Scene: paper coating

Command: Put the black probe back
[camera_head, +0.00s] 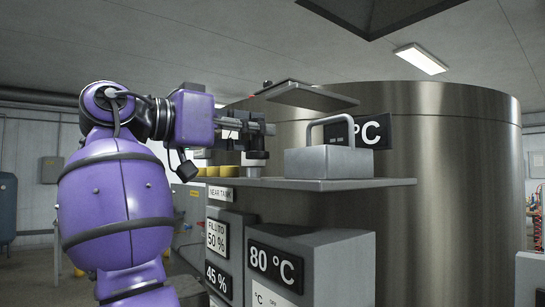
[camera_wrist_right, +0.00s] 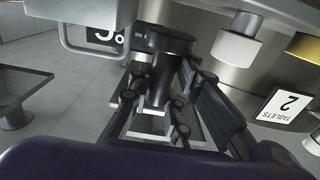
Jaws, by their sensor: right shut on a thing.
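My right gripper (camera_head: 262,128) is above the left part of the grey shelf, left of a grey box with a handle (camera_head: 331,162). In the right wrist view the black probe (camera_wrist_right: 172,40), with a wide round end and a narrower stem, sits between the fingers of my right gripper (camera_wrist_right: 165,100), which is shut on it. In the head view a dark piece (camera_head: 257,155) shows just under the fingers; its lower end is close to the shelf, and I cannot tell whether it touches. My left gripper is not in view.
The grey shelf (camera_head: 385,183) stands before a large steel tank (camera_head: 455,190). A white cylinder (camera_wrist_right: 235,47) is beside the probe in the wrist view. A flat panel (camera_head: 305,97) hangs above. The shelf's right end is bare.

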